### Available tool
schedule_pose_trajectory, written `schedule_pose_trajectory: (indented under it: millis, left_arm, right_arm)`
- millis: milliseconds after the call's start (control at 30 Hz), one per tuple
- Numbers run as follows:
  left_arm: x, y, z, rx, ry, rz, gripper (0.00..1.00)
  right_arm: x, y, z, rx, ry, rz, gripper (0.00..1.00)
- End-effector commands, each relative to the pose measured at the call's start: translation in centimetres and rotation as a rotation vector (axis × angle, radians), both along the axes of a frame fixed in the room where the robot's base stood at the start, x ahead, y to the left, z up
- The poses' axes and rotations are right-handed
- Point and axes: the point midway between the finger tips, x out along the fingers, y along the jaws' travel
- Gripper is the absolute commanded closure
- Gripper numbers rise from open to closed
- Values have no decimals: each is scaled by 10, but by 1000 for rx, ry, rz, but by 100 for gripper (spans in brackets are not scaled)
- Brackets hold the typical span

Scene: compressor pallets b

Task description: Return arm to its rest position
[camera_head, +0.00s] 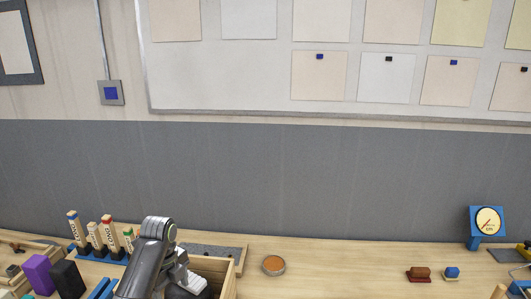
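My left arm comes in from the bottom left of the head view, and its dark grey links bend over at a rounded wrist. My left gripper (180,274) points down at the near left side of an open wooden box (229,283). Its fingertips are hidden behind the arm and the box, so its opening and anything in it cannot be made out. A pale ribbed piece and a dark rounded shape show beside it at the box. My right arm and gripper are out of view.
Upright wooden markers (76,229) stand in a blue holder on the left, near purple (37,273) and black blocks (68,279). A round dish (273,265) is right of the box. A gauge (487,221) and small stamps (419,274) sit right.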

Motion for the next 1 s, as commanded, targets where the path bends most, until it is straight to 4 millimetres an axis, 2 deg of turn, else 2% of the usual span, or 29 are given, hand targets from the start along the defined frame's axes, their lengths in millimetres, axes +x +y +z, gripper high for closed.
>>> schedule_pose_trajectory:
  millis: [67, 300, 567, 767, 1000]
  left_arm:
    - [-6, 2, -8, 1, -3, 34, 29]
    - [-27, 7, -32, 2, -27, 179, 29]
    - [-64, 16, -64, -1, -64, 410, 29]
    - [-119, 27, -96, -14, -111, 708, 29]
    - [-206, 40, -117, -57, -191, 1165, 29]
  right_arm:
    - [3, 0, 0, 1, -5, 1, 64]
    - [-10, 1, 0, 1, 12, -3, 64]
    - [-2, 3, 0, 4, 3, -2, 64]
    - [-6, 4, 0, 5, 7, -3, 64]
    - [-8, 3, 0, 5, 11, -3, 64]
